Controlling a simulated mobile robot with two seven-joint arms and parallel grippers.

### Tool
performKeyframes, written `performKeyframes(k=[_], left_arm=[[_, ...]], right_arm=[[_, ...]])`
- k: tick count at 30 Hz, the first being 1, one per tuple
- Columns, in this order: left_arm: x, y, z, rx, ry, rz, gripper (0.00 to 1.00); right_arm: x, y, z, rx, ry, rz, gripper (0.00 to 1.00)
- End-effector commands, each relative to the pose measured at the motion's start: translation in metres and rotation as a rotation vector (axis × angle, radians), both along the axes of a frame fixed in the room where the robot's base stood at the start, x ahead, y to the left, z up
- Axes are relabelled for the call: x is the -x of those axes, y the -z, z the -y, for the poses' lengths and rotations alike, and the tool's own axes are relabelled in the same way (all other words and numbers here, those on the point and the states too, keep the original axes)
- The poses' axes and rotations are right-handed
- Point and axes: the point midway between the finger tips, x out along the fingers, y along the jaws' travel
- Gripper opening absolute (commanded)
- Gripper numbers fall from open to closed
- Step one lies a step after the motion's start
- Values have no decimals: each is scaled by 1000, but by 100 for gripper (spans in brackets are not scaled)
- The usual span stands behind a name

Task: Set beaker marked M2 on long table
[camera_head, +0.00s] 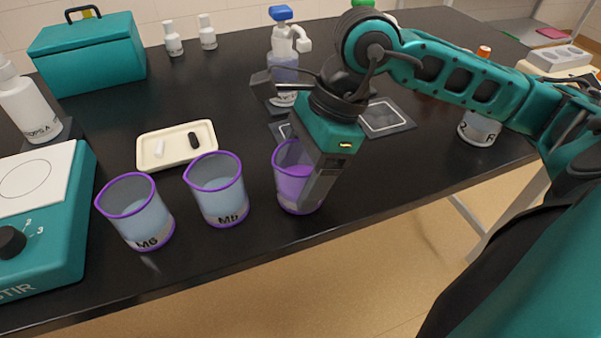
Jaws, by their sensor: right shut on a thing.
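A purple-rimmed clear beaker with purple liquid (288,184) is near the front edge of the black long table (330,205). My right gripper (311,192) comes down over its right side and is shut on it. The finger covers part of the beaker, and no label on it can be read. The beaker looks upright, with its base at or just above the table top; I cannot tell which. Two other purple-rimmed beakers, with pale blue liquid, stand to its left: one marked M6 (138,215) and one marked M5 or similar (219,192). My left gripper is out of view.
A teal stirrer (45,225) stands at the left front. A white tray (178,160) with two small bars lies behind the beakers. Blue-capped (284,62) and orange-capped (480,125) bottles and a teal box (90,55) stand further back.

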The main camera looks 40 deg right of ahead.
Motion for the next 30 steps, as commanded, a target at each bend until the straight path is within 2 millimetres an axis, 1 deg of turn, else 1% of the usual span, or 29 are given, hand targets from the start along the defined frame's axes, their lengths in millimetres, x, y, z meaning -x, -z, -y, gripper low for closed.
performKeyframes(k=[6,11,12,18,19,20,26,30], left_arm=[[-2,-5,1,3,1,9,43],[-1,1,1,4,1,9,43],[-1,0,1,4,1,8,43],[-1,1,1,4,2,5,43],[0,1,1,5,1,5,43],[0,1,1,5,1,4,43],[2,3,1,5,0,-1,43],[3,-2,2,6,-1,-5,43]], right_arm=[[-1,0,0,0,0,3,39],[-1,5,0,0,0,3,39],[0,4,0,0,1,2,76],[0,3,0,-1,1,2,95],[0,3,0,-1,1,2,98],[0,3,0,0,0,2,99],[0,3,0,0,0,2,99],[-1,-4,1,1,1,3,99]])
